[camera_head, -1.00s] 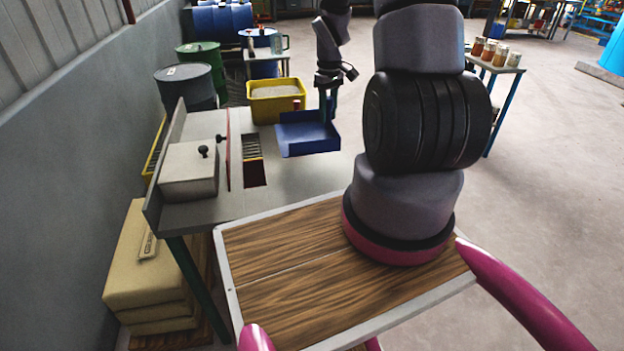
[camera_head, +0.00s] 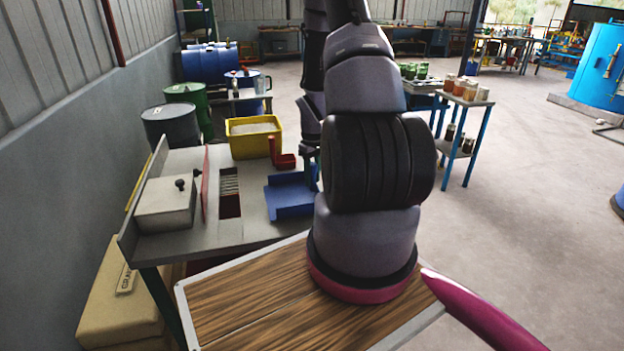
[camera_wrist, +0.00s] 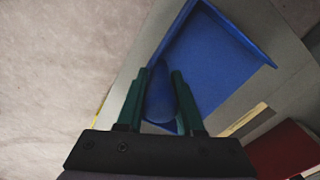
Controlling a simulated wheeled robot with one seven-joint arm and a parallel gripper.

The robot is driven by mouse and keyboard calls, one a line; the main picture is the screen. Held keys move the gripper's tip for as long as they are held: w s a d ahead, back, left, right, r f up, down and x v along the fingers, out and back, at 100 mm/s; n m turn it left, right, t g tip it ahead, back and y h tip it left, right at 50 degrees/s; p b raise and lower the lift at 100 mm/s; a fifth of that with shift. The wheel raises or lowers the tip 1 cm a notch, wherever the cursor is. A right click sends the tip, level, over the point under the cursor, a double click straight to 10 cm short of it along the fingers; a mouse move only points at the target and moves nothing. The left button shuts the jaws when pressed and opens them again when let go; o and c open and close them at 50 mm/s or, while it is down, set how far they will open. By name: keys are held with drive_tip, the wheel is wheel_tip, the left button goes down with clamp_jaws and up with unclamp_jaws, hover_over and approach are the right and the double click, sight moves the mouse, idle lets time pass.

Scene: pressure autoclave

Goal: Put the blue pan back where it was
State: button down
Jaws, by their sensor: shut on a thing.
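The blue pan (camera_head: 290,197) is at the right side of the grey bench (camera_head: 260,228), right of the bench's slot. I cannot tell whether it rests on the bench top or hangs just above it. In the wrist view the blue pan (camera_wrist: 215,62) fills the upper middle. Its rounded handle (camera_wrist: 161,98) lies between the two green fingers of my gripper (camera_wrist: 158,78), which is shut on it. In the head view my gripper is mostly hidden behind my own arm.
A red scoop (camera_head: 284,160) stands on the bench behind the pan. A yellow tub (camera_head: 254,143) is at the back, and a grey box with a knob (camera_head: 165,205) is at the left. A slot (camera_head: 229,190) opens in the bench. Bare floor (camera_wrist: 60,70) lies beside the bench.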

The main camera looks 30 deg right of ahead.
drive_tip(key=shift+f, duration=0.35)
drive_tip(key=c, duration=0.5)
unclamp_jaws()
drive_tip(key=shift+f, duration=0.1)
drive_tip(key=shift+c, duration=0.2)
